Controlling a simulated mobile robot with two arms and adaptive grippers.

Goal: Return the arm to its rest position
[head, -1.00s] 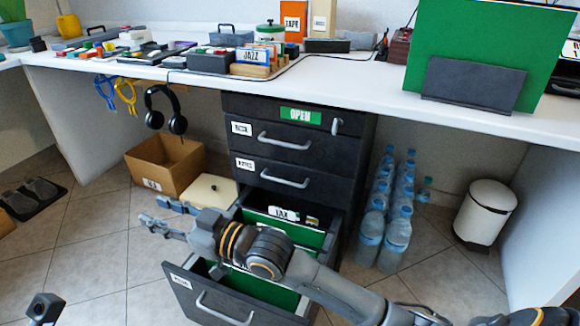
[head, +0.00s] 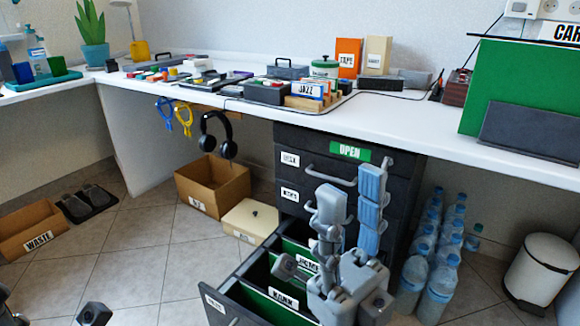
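My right gripper (head: 350,203) stands upright over the open bottom drawer (head: 232,308) of the dark cabinet (head: 286,222). Its two fingers are apart with nothing between them. It hides part of the drawer and the cabinet front. The drawer holds green dividers with white labels (head: 283,297). Grey parts, seemingly of my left gripper (head: 93,314), just enter at the bottom left; its opening cannot be made out.
The white desk (head: 440,143) with cases, boxes and a green panel (head: 515,85) runs behind the gripper. Water bottles (head: 440,285) and a white bin (head: 541,268) stand at right. Headphones (head: 228,150) hang under the desk.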

